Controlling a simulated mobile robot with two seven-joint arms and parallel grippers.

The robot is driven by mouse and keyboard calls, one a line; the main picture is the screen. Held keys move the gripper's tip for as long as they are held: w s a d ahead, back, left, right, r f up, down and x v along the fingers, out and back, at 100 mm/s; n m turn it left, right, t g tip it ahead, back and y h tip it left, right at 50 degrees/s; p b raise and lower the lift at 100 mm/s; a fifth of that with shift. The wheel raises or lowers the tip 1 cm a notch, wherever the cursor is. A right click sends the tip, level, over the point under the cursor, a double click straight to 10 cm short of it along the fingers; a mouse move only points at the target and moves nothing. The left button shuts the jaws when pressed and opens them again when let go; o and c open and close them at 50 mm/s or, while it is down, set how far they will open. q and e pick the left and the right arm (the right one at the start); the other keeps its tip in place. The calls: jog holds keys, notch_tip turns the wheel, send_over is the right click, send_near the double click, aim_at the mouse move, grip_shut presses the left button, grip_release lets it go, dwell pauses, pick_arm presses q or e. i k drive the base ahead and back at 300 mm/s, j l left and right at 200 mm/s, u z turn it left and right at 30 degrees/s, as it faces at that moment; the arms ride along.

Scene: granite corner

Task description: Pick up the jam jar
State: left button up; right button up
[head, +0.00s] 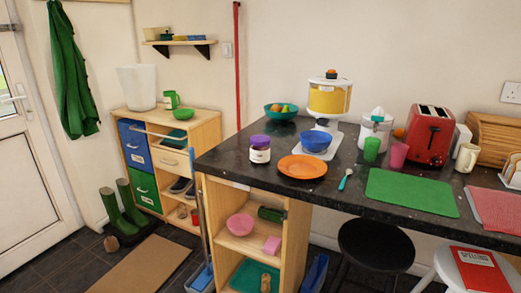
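The jam jar (260,150) stands upright on the dark granite counter (340,188), near its left end. It has a purple lid, a white label and dark contents. An orange plate (302,167) lies to its right and in front, a small gap away. No gripper shows in the head view, and nothing is holding the jar.
A blue bowl (316,141) sits behind the plate, beneath a yellow dispenser (329,97). A green bowl of fruit (281,111) stands behind the jar. A teal spoon (346,179) and green mat (412,192) lie to the right. A black stool (376,246) stands in front.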

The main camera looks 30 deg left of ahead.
aim_at(259, 155)
jog(key=i+j, duration=0.15)
jog(key=j, duration=0.25)
jog(key=i+j+u, duration=0.15)
jog(key=j, duration=0.2)
jog(key=i+j, duration=0.1)
jog(key=j, duration=0.3)
jog(key=i+j+u, duration=0.1)
jog(key=j, duration=0.25)
